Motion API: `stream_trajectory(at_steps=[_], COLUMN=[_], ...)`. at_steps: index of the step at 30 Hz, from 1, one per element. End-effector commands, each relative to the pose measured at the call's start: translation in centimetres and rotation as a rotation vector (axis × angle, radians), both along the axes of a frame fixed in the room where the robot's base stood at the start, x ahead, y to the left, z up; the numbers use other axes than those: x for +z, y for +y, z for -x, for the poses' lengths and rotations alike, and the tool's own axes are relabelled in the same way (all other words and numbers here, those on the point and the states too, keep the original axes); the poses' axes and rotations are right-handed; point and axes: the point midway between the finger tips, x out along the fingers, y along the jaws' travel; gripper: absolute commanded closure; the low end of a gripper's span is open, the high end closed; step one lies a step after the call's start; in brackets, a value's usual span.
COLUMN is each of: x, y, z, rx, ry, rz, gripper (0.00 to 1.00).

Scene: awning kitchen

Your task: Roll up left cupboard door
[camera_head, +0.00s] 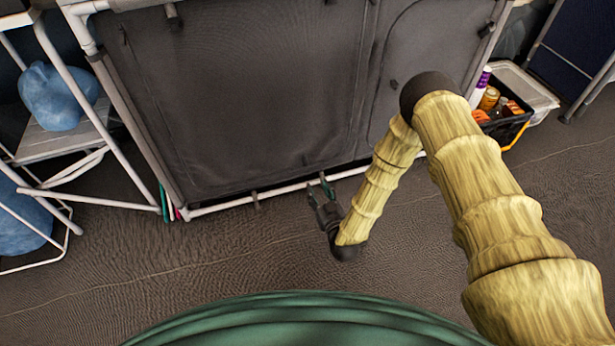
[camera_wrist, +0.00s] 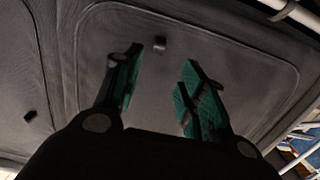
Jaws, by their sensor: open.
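The cupboard is a white tube frame with grey fabric doors. The left cupboard door (camera_head: 240,85) hangs down flat, its lower edge close to the white bottom bar (camera_head: 232,200). My gripper (camera_head: 321,189) is low, by the bottom bar near the right part of this door. In the wrist view my gripper (camera_wrist: 160,90) is open, its two green-padded fingers apart with nothing between them. A door panel (camera_wrist: 215,65) with a rounded seam fills that view, with a small dark tab (camera_wrist: 160,43) beyond the fingertips. I cannot tell whether the fingers touch the fabric.
A right door panel (camera_head: 425,60) with a curved seam adjoins the left one. A black crate (camera_head: 508,128) with bottles stands at the right. A white shelf rack (camera_head: 60,140) with blue bags (camera_head: 58,95) stands at the left. The floor (camera_head: 200,265) in front is clear.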

Motion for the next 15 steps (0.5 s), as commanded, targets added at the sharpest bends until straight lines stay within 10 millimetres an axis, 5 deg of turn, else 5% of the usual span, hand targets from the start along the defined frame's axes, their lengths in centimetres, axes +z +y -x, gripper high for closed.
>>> stream_trajectory(at_steps=[15], x=[-1.1], y=[1.2], z=[-3.7], rx=[-0.01], ry=[-0.073], rz=[-0.013], gripper=[0.59])
